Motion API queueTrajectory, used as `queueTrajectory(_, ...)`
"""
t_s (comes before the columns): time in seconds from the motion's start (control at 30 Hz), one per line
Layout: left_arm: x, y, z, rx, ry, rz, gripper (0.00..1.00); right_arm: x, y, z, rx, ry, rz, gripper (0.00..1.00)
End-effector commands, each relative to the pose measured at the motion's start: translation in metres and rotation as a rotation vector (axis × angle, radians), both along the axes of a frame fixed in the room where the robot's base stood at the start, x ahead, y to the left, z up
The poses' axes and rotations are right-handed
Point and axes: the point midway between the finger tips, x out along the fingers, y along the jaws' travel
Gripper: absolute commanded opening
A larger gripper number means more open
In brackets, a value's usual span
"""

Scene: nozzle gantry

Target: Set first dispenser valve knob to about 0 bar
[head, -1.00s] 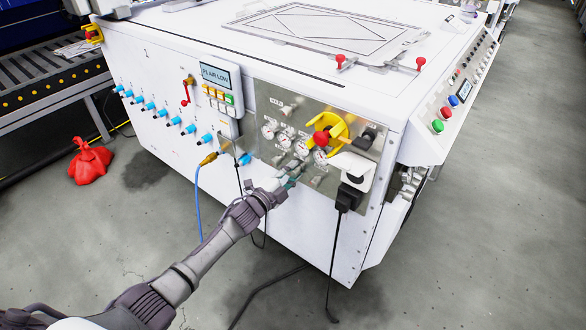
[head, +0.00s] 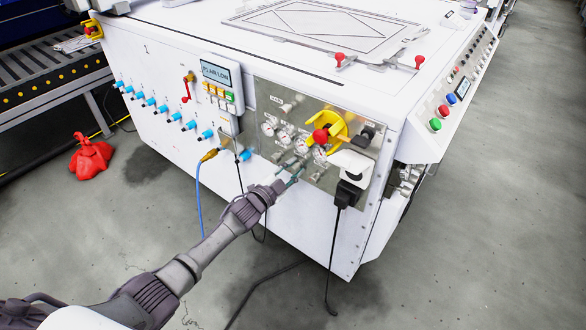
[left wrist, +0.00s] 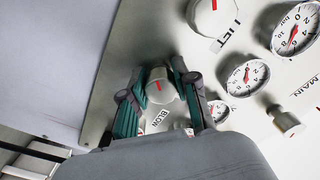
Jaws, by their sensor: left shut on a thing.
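In the left wrist view my left gripper (left wrist: 161,88) has its two green-sided fingers on either side of a round silver knob (left wrist: 160,86) with a red pointer mark, and is shut on it. A small label beside this knob seems to read BLOW. In the head view my left gripper (head: 297,172) reaches the lower part of the metal valve panel (head: 270,98), and the held knob is hard to make out. A small gauge (left wrist: 218,110) sits just right of the fingers. I cannot tell which knob is the first dispenser's. My right gripper is not in view.
Other knobs (left wrist: 212,16) (left wrist: 287,122) and gauges (left wrist: 296,28) sit close by. A yellow guard with a red knob (head: 320,136) and a black plug (head: 347,193) are to the right. A blue hose (head: 198,200) hangs left of my arm. A display (head: 215,73) reads AIR LOW.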

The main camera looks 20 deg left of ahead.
Motion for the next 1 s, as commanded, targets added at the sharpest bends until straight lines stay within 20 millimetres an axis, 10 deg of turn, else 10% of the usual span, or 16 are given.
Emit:
queueTrajectory(0.23, 0.000, 0.001, -0.001, -0.001, 0.003, 0.002, 0.00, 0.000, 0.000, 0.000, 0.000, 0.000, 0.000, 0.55)
queueTrajectory(0.27, 0.000, 0.001, -0.001, -0.001, 0.003, 0.002, 0.33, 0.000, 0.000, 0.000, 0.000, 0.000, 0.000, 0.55)
queueTrajectory(0.4, 0.000, 0.001, -0.001, 0.000, 0.002, 0.002, 0.55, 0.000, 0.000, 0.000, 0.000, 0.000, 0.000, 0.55)
queueTrajectory(0.77, -0.003, 0.001, -0.001, 0.000, 0.001, 0.001, 0.55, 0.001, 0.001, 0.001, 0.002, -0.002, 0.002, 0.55)
queueTrajectory(1.0, -0.038, 0.014, -0.002, 0.001, 0.003, -0.001, 0.55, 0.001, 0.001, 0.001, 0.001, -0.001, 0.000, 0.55)
